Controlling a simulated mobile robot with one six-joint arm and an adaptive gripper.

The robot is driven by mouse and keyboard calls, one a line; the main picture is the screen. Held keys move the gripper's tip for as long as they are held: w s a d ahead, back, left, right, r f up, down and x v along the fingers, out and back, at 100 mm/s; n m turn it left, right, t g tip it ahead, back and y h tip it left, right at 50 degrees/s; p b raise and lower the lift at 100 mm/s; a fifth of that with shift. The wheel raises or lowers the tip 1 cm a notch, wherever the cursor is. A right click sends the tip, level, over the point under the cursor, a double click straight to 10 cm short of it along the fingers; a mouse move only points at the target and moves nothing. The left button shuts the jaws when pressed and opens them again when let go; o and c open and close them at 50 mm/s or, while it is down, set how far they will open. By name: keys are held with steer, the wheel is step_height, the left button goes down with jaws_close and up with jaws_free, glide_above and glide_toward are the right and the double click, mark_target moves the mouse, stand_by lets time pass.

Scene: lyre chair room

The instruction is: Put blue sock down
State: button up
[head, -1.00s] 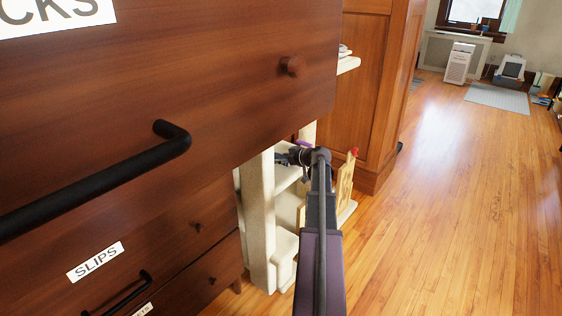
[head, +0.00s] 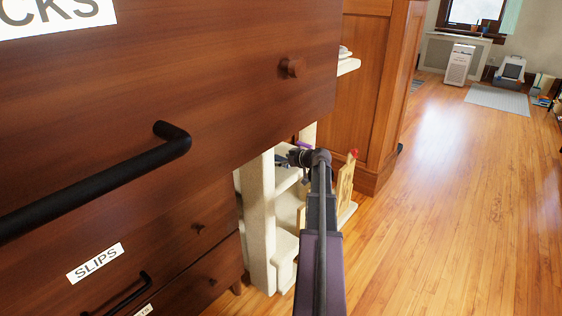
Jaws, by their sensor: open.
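I see no blue sock in the head view. My gripper (head: 281,161) is at the far end of my arm, small and dark, pointing left beside the cream-coloured stand. Its jaws are open, and its tips are partly lost against the stand and the drawer edge. A large brown drawer front (head: 235,75) with a label ending in "CKS" (head: 55,14) and a black handle (head: 110,178) fills the left side. It juts out past the lower fronts, and the inside of this drawer is not visible.
Lower drawer fronts, one labelled "SLIPS" (head: 95,262), sit below. A cream carpeted stand (head: 261,225) is close to my gripper. A wooden cabinet (head: 365,95) stands behind it. The wooden floor (head: 460,210) on the right is clear.

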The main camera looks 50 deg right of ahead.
steer(key=a+p+v, duration=0.1)
steer(key=p+v, duration=0.3)
steer(key=v, duration=0.8)
steer(key=shift+d, duration=0.45)
steer(key=shift+a+r, duration=0.1)
